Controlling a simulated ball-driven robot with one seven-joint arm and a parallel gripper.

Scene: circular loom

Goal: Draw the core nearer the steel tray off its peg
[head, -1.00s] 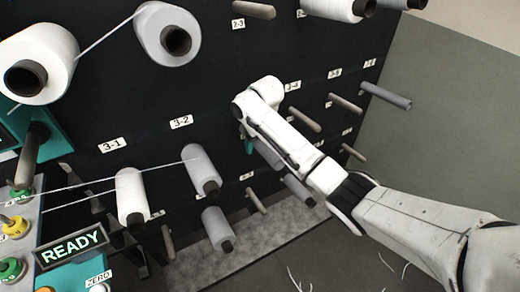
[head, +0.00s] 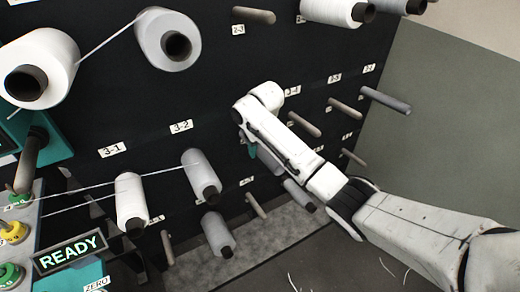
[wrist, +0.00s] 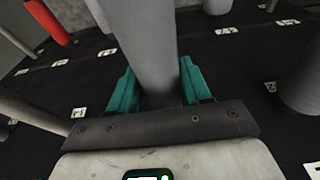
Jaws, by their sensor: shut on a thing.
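In the wrist view a plain grey core (wrist: 148,45) runs between the teal jaws of my gripper (wrist: 150,88), which are shut on it. The core's far end runs out of the top of the picture. In the head view my gripper (head: 251,150) is at the dark panel below the 3-4 label, mostly behind my arm. A strip of the grey core (head: 270,160) shows beside it. Another bare grey core (head: 386,100) sits on a peg at the panel's right edge. I cannot make out the steel tray.
Wound spools (head: 202,177) hang left of my gripper, another (head: 298,195) just below right. Bare pegs (head: 304,124) stick out to the right. Yarn runs across the lower left. In the wrist view a red cylinder (wrist: 46,20) is upper left and a grey one (wrist: 302,75) right.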

